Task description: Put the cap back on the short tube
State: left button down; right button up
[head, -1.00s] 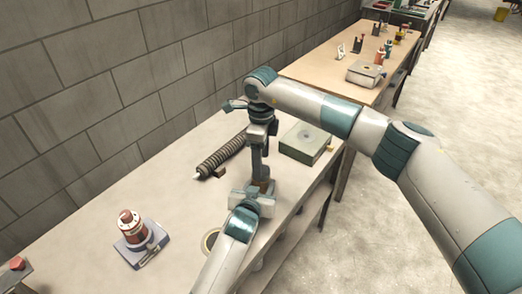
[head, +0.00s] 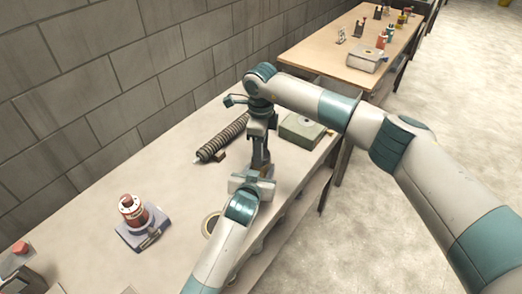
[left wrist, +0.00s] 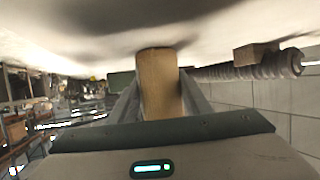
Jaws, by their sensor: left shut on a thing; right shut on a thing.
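A tan, round piece (left wrist: 158,85), which looks like the short tube, is held between the fingers of my left gripper (left wrist: 160,108) in the left wrist view. In the head view my left gripper (head: 262,180) is low over the table, and a small brown part of the piece (head: 267,172) shows beside it. My right gripper (head: 261,160) points down right above and against this spot. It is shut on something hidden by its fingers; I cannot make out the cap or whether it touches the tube.
A ribbed dark tube (head: 222,139) lies near the wall with a small brown block (head: 219,156) beside it. A green box (head: 303,131) stands to the right. A tape ring (head: 211,225) and a red-and-white device on a blue base (head: 131,211) lie left. A second table (head: 340,55) stands behind.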

jog(key=o, duration=1.3)
jog(key=shift+c, duration=0.2)
notch_tip(320, 180, up, 12)
pick_arm(q)
jog(key=c, duration=0.9)
grip_release()
jog(key=shift+s, duration=0.1)
jog(key=b+v, duration=0.2)
jog(key=v, duration=1.5)
jog(key=shift+s+a, duration=0.1)
jog(key=shift+s, duration=0.05)
pick_arm(e)
jog(key=shift+f, duration=0.95)
